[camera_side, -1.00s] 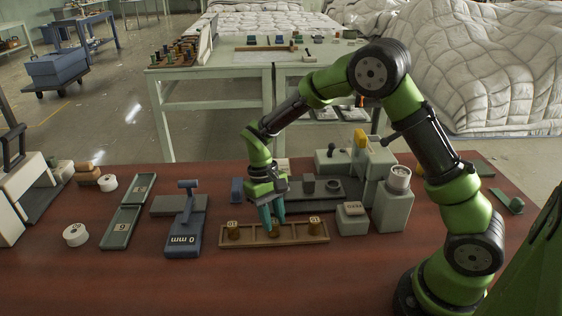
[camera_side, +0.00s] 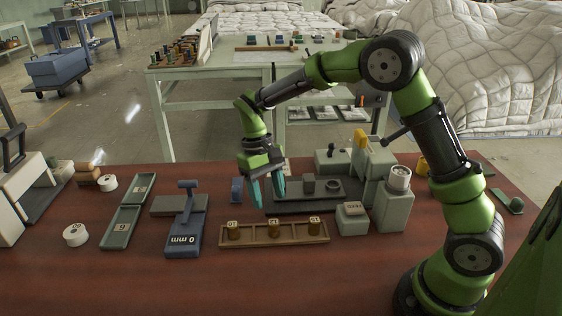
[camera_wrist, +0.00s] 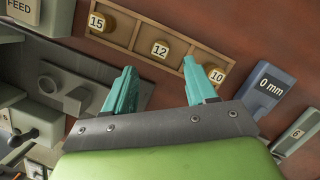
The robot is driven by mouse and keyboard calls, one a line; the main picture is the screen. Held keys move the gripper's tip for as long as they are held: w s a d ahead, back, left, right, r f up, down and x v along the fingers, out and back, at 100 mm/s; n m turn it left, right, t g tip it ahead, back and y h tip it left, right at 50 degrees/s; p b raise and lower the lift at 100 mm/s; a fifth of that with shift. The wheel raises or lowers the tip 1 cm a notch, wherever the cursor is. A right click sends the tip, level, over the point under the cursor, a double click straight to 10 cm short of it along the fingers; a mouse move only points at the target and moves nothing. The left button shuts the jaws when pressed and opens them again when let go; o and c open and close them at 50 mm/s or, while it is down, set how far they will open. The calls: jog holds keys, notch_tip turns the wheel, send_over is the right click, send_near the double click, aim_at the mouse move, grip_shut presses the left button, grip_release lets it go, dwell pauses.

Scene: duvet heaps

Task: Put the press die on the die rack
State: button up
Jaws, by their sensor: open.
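The wooden die rack (camera_side: 294,241) lies near the front of the red-brown bench. My gripper (camera_side: 267,198) is open and empty, with teal fingers pointing down, above and behind the rack. In the wrist view the fingers (camera_wrist: 160,76) are spread apart, with nothing between them.
A grey-green press (camera_side: 365,165) with its dark base stands behind the rack. A FEED block (camera_side: 352,218) sits at the rack's right end. A blue 0 mm gauge (camera_side: 184,235) and a green two-part tray (camera_side: 127,212) are at left. The bench front is clear.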

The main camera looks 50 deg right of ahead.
jog(key=s+d+r+t+y, duration=0.1)
jog(key=s+r+t, duration=0.55)
jog(key=r, duration=0.75)
jog(key=s+m+t, duration=0.1)
jog(key=s+t, duration=0.2)
jog(key=s, duration=0.8)
jog(key=shift+r+m+t, duration=0.3)
jog(key=shift+m+t, duration=0.05)
jog(key=shift+m, duration=0.05)
